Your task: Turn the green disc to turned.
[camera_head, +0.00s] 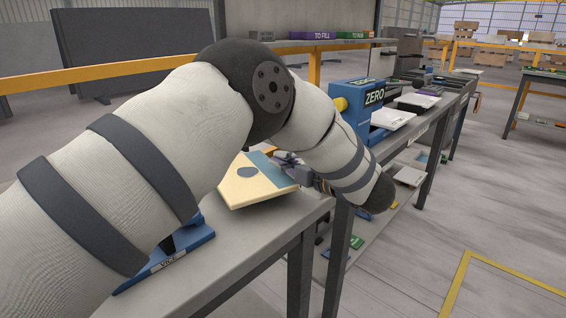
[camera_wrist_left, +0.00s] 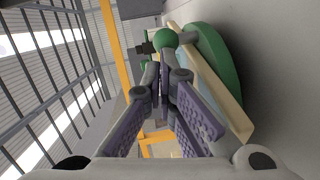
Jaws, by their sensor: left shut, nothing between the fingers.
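A green ball (camera_wrist_left: 166,39) sits close by the disc, just beyond my left fingertips. My left gripper (camera_wrist_left: 163,62) is shut and empty, its purple-padded fingers beside the board. I cannot tell whether the fingertips touch the ball. In the head view, my left gripper (camera_head: 288,160) is largely hidden behind my arm. A cream panel with a blue part (camera_head: 252,190) lies there on the bench; the disc is not visible in that view. My right gripper is not in view.
The grey bench (camera_head: 245,232) carries a blue vise (camera_head: 180,255) partly behind my arm. A blue ZERO box (camera_head: 362,102) and a white tray (camera_head: 392,118) stand beyond. A shelf with purple and green bins (camera_head: 312,36) is behind.

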